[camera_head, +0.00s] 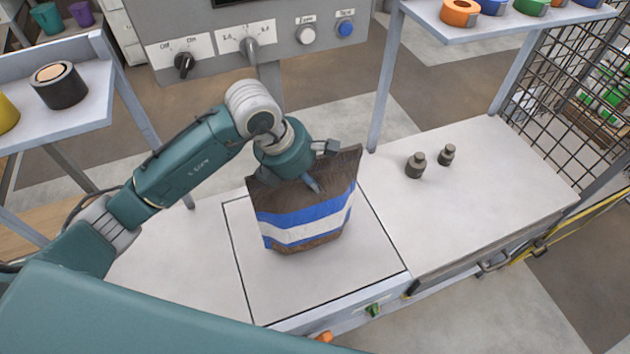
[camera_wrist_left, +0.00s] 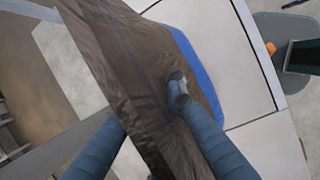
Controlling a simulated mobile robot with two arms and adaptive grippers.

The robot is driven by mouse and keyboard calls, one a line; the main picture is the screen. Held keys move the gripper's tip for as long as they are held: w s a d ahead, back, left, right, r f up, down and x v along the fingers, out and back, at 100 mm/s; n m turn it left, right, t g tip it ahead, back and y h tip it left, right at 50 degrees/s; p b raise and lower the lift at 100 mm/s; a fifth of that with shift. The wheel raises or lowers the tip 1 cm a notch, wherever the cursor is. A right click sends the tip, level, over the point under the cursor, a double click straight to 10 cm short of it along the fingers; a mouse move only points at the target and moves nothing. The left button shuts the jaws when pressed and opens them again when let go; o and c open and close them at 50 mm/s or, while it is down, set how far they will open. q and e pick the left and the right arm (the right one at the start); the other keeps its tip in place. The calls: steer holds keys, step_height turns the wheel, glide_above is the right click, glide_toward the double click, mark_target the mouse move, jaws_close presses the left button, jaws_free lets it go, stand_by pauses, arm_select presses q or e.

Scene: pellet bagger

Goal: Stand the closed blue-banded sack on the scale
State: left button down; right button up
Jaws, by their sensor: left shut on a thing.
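The blue-banded sack (camera_head: 304,220) is brown with blue and white bands and is upright over the scale's pale plate (camera_head: 370,253). I cannot tell whether its base touches the plate. My left gripper (camera_head: 318,168) is shut on the sack's upper part, with one finger on the near face. In the left wrist view the sack (camera_wrist_left: 130,70) fills the middle, and the left gripper's fingers (camera_wrist_left: 150,112) lie on either side of it. The far finger is partly hidden by the sack. My right gripper is not in view.
Two small dark weights (camera_head: 415,165) (camera_head: 447,155) stand on the bench to the right. A control panel (camera_head: 250,40) with knobs and buttons hangs behind the sack. A shelf (camera_head: 500,25) with tape rolls is at upper right, and a wire mesh (camera_head: 560,85) is beyond the bench.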

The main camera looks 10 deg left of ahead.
arm_select(q)
steer(key=shift+f, duration=0.1)
stand_by(0.3)
steer(key=shift+f+b, duration=0.2)
steer(key=shift+b, duration=0.3)
steer(key=c, duration=1.7)
jaws_free()
steer(key=shift+s, duration=0.1)
steer(key=v, duration=0.7)
steer(key=shift+r, duration=0.3)
steer(key=shift+r, duration=0.1)
